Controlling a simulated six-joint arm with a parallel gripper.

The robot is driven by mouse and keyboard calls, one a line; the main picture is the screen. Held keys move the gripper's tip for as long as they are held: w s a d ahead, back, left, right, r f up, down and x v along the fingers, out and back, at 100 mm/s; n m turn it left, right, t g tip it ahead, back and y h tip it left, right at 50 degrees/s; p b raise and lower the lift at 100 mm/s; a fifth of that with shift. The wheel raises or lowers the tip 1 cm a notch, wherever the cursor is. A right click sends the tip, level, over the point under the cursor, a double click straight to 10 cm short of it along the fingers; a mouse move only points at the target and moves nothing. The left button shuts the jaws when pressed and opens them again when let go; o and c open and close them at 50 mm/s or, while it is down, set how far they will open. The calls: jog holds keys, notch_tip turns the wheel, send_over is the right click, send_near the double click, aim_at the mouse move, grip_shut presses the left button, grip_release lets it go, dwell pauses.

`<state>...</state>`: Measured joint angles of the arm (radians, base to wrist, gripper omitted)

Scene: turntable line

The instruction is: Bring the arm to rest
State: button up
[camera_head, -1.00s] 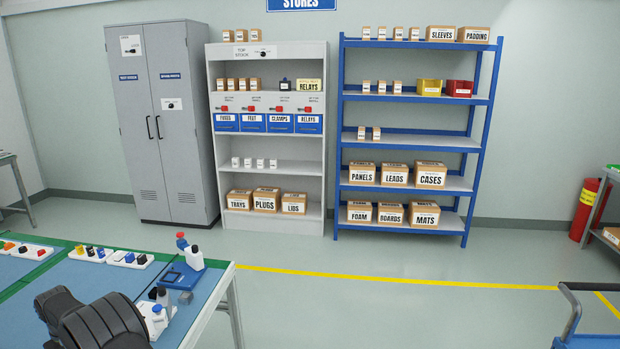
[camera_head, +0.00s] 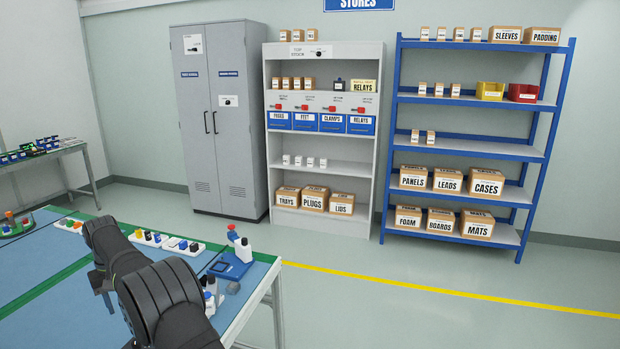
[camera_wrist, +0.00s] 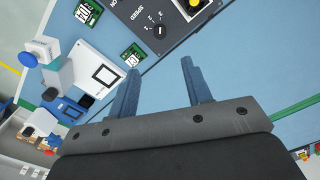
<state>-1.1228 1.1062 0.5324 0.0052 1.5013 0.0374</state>
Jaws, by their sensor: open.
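My gripper (camera_wrist: 160,85) shows in the wrist view with its two blue-grey fingers apart and nothing between them. It hangs over the blue table top (camera_wrist: 225,75). A dark control box with a SPEED dial (camera_wrist: 160,30) lies beyond the fingertips.
A blue stand with white bottles (camera_head: 232,265) is at the table's right corner, and more small bottles (camera_head: 211,295) stand beside my arm. White trays of small parts (camera_head: 165,241) lie behind. A grey cabinet (camera_head: 218,120) and shelves (camera_head: 325,140) line the wall. Floor right is clear.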

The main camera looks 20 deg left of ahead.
notch_tip(320, 180, down, 15)
jog(key=shift+r+n, duration=0.15)
jog(key=shift+n, duration=1.75)
jog(key=n, duration=0.5)
jog(key=shift+r+n, duration=0.1)
jog(key=shift+n, duration=0.2)
jog(key=shift+r, duration=2.8)
